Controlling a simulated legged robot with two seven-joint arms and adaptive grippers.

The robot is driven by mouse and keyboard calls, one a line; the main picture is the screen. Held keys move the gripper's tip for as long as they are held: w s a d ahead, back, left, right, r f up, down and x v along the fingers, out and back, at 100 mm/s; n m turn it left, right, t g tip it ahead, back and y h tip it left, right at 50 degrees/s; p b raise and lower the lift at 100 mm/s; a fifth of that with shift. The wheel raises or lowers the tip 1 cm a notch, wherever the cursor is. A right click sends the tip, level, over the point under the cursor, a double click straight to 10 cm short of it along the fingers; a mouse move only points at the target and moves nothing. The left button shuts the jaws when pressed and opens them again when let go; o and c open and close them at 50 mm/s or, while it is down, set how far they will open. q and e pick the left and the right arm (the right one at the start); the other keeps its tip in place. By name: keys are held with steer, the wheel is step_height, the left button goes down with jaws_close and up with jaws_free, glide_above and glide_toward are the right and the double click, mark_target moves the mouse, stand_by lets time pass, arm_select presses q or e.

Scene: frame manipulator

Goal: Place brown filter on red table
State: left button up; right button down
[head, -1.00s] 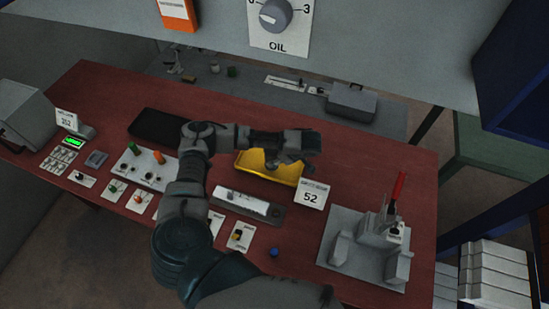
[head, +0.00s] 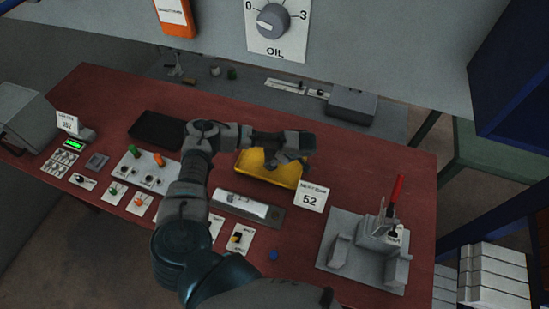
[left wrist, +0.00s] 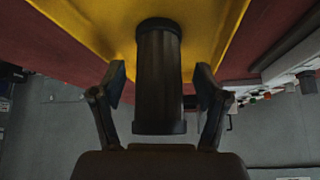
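A dark cylinder (left wrist: 158,75), which looks like the brown filter, shows in the left wrist view against the yellow tray (left wrist: 85,18). My left gripper (left wrist: 159,85) is open, one finger on each side of the cylinder, with a visible gap on both sides. In the head view my left gripper (head: 287,158) is over the yellow tray (head: 270,174), and the filter cannot be made out there. The tray lies on the red table (head: 365,170). My right gripper is not in view.
A black tray (head: 150,128) is left of the arm.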

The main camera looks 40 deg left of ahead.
arm_select(q)
steer(key=shift+d, duration=0.1)
steer(key=shift+w+d+r, duration=0.1)
steer(key=shift+d+r, duration=0.25)
steer(key=shift+d, duration=0.05)
steer(key=p+v, duration=0.1)
steer(key=v, duration=1)
